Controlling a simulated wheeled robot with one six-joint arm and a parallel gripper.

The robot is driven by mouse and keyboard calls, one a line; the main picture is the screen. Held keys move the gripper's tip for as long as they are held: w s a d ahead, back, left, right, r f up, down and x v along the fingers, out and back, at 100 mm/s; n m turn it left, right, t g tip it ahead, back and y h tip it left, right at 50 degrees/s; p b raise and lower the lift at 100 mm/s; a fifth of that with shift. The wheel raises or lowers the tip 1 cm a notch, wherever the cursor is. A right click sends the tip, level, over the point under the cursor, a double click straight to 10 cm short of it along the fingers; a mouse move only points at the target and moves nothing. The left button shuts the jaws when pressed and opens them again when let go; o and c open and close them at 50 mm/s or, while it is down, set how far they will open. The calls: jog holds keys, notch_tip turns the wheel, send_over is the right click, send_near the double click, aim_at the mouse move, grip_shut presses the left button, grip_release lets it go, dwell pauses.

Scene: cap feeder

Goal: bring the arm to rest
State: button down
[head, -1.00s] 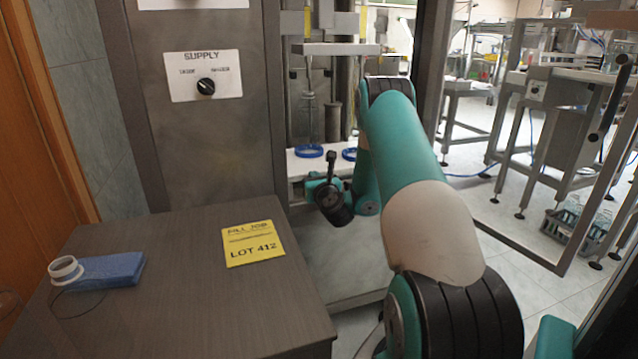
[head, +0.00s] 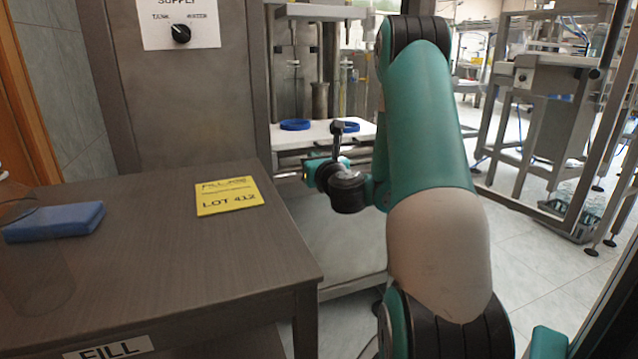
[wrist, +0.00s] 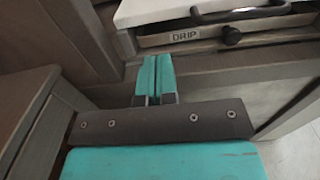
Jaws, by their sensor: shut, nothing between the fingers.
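My gripper shows in the wrist view (wrist: 155,78) as two teal fingers side by side, closed together with nothing between them. They point toward the front of the filling machine, below and left of the drawer marked DRIP (wrist: 186,36). In the head view my teal and cream arm rises on the right and bends down at the top. The dark wrist end hangs in front of the machine, right of the table. The fingertips cannot be made out there.
The dark table (head: 130,270) bears a blue pad (head: 55,222) and a yellow LOT 412 card (head: 228,195). Blue rings (head: 295,125) sit on the machine's white shelf (head: 312,138). A SUPPLY knob (head: 181,33) is on the grey panel. Floor shows at right.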

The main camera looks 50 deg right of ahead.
jog(key=shift+b+v, duration=0.65)
jog(key=shift+v, duration=0.6)
